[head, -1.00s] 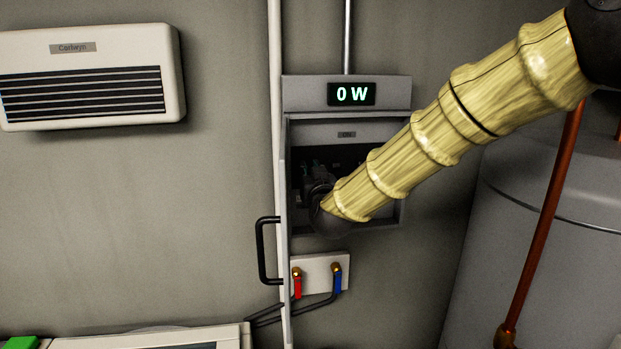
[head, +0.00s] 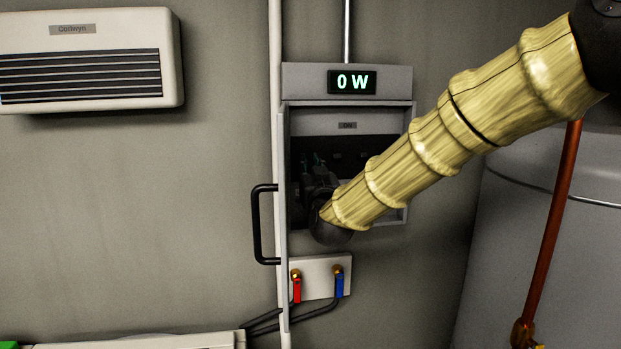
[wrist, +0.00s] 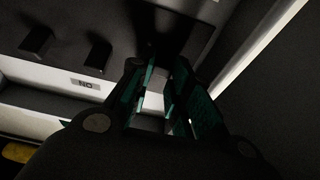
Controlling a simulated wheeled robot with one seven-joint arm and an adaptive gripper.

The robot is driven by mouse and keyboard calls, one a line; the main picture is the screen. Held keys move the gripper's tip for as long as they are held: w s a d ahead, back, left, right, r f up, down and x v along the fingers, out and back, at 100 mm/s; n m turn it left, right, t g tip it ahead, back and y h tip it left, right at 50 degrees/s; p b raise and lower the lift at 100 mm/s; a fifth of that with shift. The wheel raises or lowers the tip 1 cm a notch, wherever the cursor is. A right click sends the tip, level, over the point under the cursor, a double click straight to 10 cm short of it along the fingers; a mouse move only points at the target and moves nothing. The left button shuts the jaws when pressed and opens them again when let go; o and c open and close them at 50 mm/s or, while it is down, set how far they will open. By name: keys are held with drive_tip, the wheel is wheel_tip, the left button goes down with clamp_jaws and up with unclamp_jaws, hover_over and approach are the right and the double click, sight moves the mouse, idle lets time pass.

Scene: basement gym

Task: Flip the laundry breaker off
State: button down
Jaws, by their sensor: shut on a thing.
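The open grey breaker box (head: 300,118) hangs on the wall, with an "ON" label (head: 347,125) above a dark row of breakers. My gripper (head: 312,164) reaches into its left part. In the wrist view, its teal-padded fingers (wrist: 160,72) are shut on a dark breaker lever, mostly hidden between the tips. Two other black levers (wrist: 98,55) (wrist: 37,42) stand to the left there, with the "ON" label (wrist: 85,84) upside down below them. No breaker name is readable, so I cannot tell which one is held.
A display (head: 352,82) above the box reads 0 W. The box's door (head: 281,200), with a black handle (head: 258,225), stands open at the left. Red (head: 297,288) and blue (head: 339,286) taps sit below. A grey tank (head: 535,215) is at the right.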

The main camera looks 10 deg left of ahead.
drive_tip(key=shift+f+b, duration=0.35)
drive_tip(key=shift+b, duration=0.3)
drive_tip(key=shift+r+t+b, duration=0.15)
drive_tip(key=shift+t+b, duration=0.15)
drive_tip(key=c, duration=1.3)
unclamp_jaws()
drive_tip(key=v, duration=1.2)
drive_tip(key=shift+d, duration=0.1)
drive_tip(key=shift+w, duration=0.1)
